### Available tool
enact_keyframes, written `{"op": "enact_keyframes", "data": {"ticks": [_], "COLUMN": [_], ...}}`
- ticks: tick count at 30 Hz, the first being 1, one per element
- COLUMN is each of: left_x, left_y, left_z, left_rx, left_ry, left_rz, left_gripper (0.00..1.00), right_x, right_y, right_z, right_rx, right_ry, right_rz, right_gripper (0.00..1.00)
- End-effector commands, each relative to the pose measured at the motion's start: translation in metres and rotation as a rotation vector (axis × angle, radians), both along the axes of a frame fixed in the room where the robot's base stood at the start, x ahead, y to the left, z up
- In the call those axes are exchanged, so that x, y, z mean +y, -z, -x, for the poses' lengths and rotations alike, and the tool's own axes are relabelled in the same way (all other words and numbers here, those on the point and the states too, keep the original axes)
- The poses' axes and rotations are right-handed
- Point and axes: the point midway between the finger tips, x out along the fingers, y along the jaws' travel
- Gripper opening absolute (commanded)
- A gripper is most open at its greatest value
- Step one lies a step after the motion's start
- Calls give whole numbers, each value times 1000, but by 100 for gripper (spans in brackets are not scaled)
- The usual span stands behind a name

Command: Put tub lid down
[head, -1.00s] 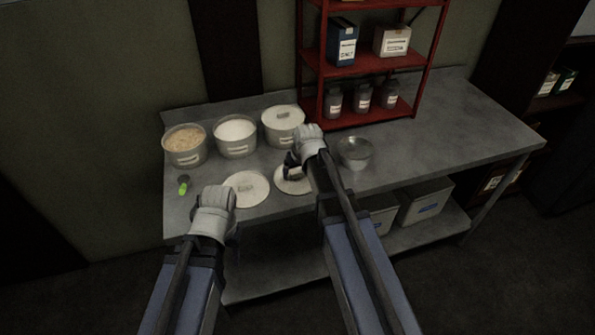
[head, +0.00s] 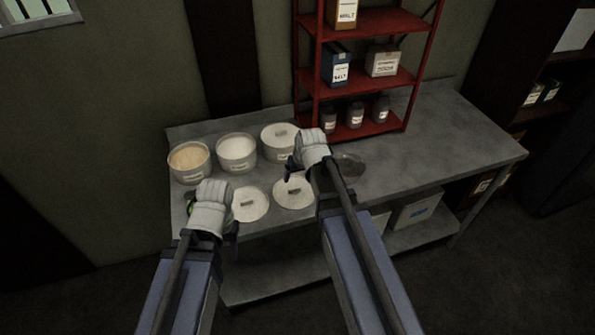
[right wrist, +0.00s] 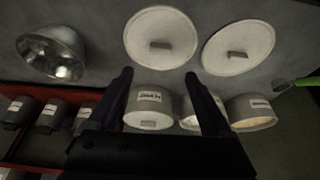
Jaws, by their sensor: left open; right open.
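Two round pale lids with dark bar handles lie flat on the table: the right lid (head: 294,193) and the left lid (head: 250,206). In the right wrist view the same right lid (right wrist: 160,37) and left lid (right wrist: 238,48) lie side by side. My right gripper (head: 291,168) is open, empty and above the right lid, apart from it; its fingers (right wrist: 161,88) show spread in its wrist view. My left gripper (head: 222,230) is open near the table's front left edge, beside the left lid; its fingers are mostly hidden by its own wrist.
A metal bowl (right wrist: 52,52) is partly hidden behind my right arm. A green-handled tool (right wrist: 308,82) lies left. A red shelf (head: 365,72) stands behind; the table's right side is clear.

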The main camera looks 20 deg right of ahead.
Motion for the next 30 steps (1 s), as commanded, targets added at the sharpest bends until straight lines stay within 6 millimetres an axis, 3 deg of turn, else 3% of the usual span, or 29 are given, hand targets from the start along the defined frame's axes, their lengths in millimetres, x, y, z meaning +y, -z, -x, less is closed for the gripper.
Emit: {"op": "enact_keyframes", "data": {"ticks": [5, 8, 12, 15, 18, 21, 24, 30], "left_x": [0, 0, 0, 0, 0, 0, 0, 0], "left_y": [-4, -3, -3, -4, -4, -4, -4, -4], "left_z": [0, 0, 0, 0, 0, 0, 0, 0], "left_rx": [0, 0, 0, 0, 0, 0, 0, 0], "left_ry": [0, 0, 0, 0, 0, 0, 0, 0], "left_rz": [0, 0, 0, 0, 0, 0, 0, 0], "left_gripper": [50, 50, 50, 50, 50, 50, 50, 50], "right_x": [1, 19, 74, 104, 122, 131, 134, 135], "right_y": [-4, 0, 8, 12, 13, 12, 12, 12], "right_z": [3, 18, 76, 121, 157, 180, 190, 191], "right_rx": [2, 39, 173, 272, 351, 402, 425, 429], "right_ry": [-2, -30, -126, -191, -235, -263, -273, -273], "right_rz": [1, 6, 43, 85, 128, 158, 174, 177], "right_gripper": [84, 84, 84, 84, 84, 84, 84, 84]}}
